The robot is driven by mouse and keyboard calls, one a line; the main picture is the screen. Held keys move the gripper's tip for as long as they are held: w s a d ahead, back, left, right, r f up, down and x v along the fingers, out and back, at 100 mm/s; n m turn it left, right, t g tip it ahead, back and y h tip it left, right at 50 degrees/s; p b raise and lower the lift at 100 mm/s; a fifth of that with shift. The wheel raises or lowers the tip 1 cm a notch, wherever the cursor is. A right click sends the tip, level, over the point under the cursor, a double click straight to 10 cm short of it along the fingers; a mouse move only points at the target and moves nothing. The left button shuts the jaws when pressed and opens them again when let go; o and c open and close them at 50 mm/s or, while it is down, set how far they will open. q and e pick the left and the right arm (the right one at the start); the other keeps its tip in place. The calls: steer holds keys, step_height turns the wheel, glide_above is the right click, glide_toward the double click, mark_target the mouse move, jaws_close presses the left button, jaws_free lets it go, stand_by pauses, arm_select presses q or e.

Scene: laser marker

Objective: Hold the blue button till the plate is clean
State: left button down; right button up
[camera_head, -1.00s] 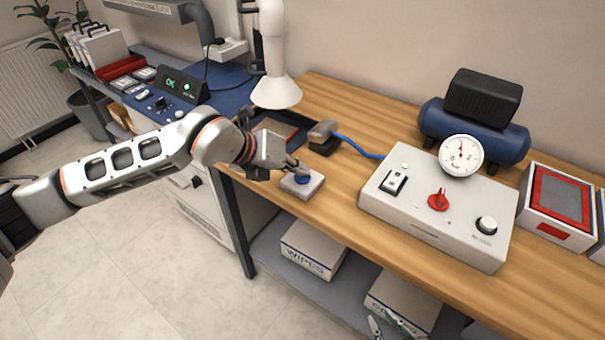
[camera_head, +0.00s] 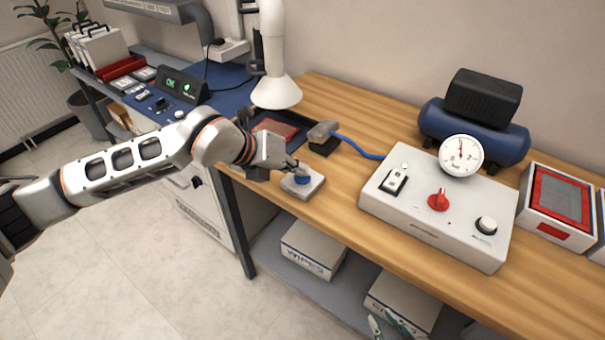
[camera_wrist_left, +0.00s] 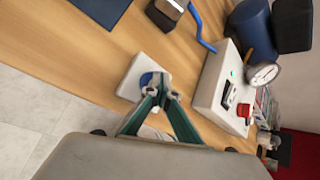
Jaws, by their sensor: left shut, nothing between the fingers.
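The blue button (camera_head: 302,180) sits on a small white box near the table's front edge. In the left wrist view the blue button (camera_wrist_left: 147,79) is partly behind my fingertips. My left gripper (camera_head: 294,166) is shut and empty, its tips just above and behind the button in the head view. They look slightly clear of it, but exact contact is hard to tell. The plate (camera_head: 278,128) looks reddish and lies on a dark mat behind my wrist, partly hidden. My right gripper is not in view.
A blow nozzle (camera_head: 322,131) with a blue hose rests behind the button. A white control box (camera_head: 436,215) with a gauge and red knob stands to the right. A white extraction cone (camera_head: 276,92) hangs behind the plate. Bare wood lies between button and control box.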

mark_target(300, 178)
stand_by(0.5)
arm_select(q)
steer(key=shift+r+p, duration=0.6)
steer(key=shift+r, duration=0.4)
steer(key=shift+r+p, duration=1.3)
steer(key=shift+r, duration=1.2)
